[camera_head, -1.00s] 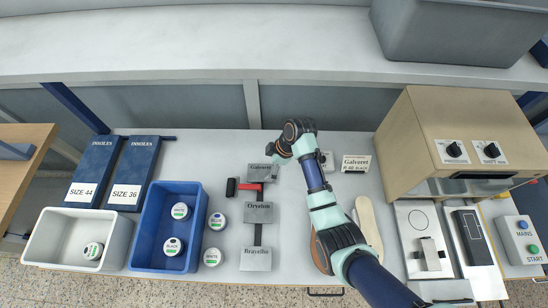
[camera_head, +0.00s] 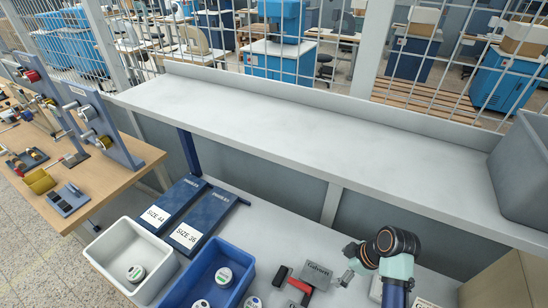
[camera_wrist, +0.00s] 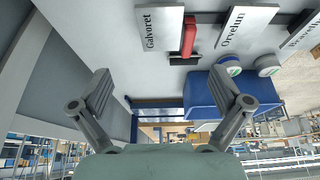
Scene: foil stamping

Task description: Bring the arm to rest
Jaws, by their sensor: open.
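My gripper (camera_wrist: 167,103) is open in the wrist view, its two fingers spread wide with nothing between them. In the head view my gripper (camera_head: 347,267) is small, at the lower right, close to the grey Galvoret plate (camera_head: 316,274); a gap cannot be judged there. The Galvoret plate also shows in the wrist view (camera_wrist: 159,28), with a red-handled tool (camera_wrist: 189,37) beside it and the Orvelun plate (camera_wrist: 246,27) to its right. My arm enters the head view from the bottom edge.
A white bin (camera_head: 109,256) and a blue bin (camera_head: 238,257) hold round labelled tins.

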